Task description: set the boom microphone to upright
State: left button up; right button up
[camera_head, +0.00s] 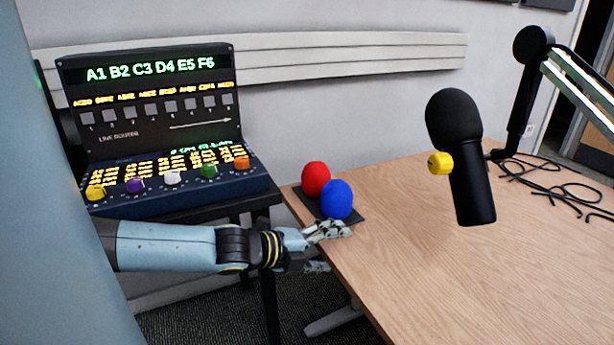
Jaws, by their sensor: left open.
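The boom microphone (472,185) is black with a rounded dark foam head (453,118). It stands out over the right part of the wooden table, head up, with its top leaning a little to the left in the picture. A yellow knob (440,163) sits on its left side. I cannot tell how it joins the boom arm (522,95) behind it at the right. My left gripper (332,248) is open at the table's left edge, just below a blue ball, well left of the microphone. My right gripper is not in view.
A red ball (316,179) and the blue ball (336,200) rest on a dark pad (303,204) at the table's left corner. A lit router console (170,140) with coloured knobs stands at the left. Black cables (560,193) lie at the right. The table's front (420,270) is clear.

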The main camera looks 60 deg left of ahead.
pick_arm(q)
jog(key=shift+s+a+f+n+g+y, duration=0.15)
jog(key=shift+s+a+f+n+y, duration=0.25)
jog(key=shift+f, duration=0.3)
jog(key=shift+s+a+f+n+g+y, duration=0.1)
jog(key=shift+s+a+f+n+g, duration=0.25)
jog(key=shift+a+f, duration=0.3)
jog(key=shift+s+a+f+n+y, duration=0.2)
jog(key=shift+a+f+n, duration=0.2)
jog(key=shift+f, duration=0.4)
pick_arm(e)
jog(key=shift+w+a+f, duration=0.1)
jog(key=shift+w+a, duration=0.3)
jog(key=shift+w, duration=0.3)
